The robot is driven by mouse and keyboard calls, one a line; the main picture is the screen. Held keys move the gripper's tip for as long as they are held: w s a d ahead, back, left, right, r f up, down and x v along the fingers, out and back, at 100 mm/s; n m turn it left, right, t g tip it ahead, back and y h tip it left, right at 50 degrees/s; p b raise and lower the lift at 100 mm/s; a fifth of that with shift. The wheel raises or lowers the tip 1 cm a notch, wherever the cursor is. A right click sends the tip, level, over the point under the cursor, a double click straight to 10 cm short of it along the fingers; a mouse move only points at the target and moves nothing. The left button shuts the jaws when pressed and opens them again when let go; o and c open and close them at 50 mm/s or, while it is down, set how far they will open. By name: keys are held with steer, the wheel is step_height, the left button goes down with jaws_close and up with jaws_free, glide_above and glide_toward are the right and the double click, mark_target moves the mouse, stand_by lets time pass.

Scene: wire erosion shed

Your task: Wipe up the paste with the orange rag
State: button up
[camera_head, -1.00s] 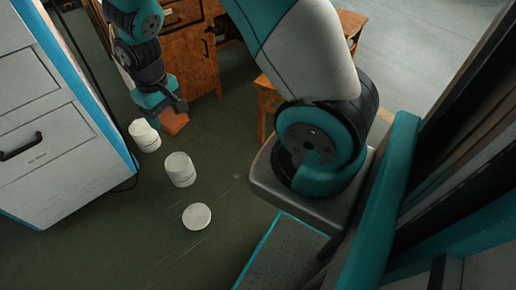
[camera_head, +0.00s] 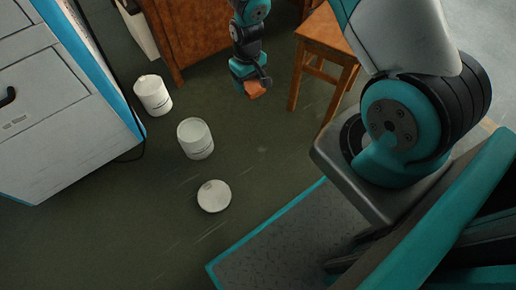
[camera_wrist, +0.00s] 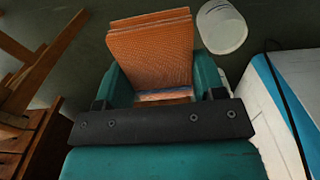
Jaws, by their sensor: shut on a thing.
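My gripper (camera_head: 254,86) is shut on the orange rag (camera_head: 256,90) and holds it above the dark floor, left of a wooden stool. In the wrist view the rag (camera_wrist: 152,50) looks like a folded, textured orange block between the teal fingers of my gripper (camera_wrist: 158,88). I cannot make out any paste in these frames.
White tubs stand on the floor: one beside the cabinet (camera_head: 153,96), one in the middle (camera_head: 195,139), and a round white one (camera_head: 214,196) nearer. A grey-white cabinet (camera_head: 50,140) is at left. A wooden stool (camera_head: 325,45) and brown wooden furniture (camera_head: 185,35) stand behind.

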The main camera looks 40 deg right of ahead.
steer(key=b, duration=1.5)
glide_toward(259, 151)
steer(key=shift+n, duration=0.4)
step_height(259, 151, down, 8)
steer(key=b, duration=0.6)
steer(key=shift+w+r, duration=0.15)
steer(key=shift+r, duration=0.1)
steer(key=shift+w+d+b, duration=0.1)
steer(key=shift+d+b, duration=0.45)
steer(key=shift+d, duration=1.35)
steer(key=shift+d+f+b, duration=0.1)
steer(key=shift+d+b, duration=0.05)
steer(key=shift+b, duration=0.15)
steer(key=shift+a+r+p, duration=0.3)
steer(key=shift+a+p, duration=0.1)
steer(key=shift+a, duration=0.2)
steer(key=shift+a+f+p, duration=0.15)
steer(key=shift+a+p, duration=0.25)
steer(key=shift+a, duration=1.05)
step_height(259, 151, up, 8)
steer(key=p, duration=0.6)
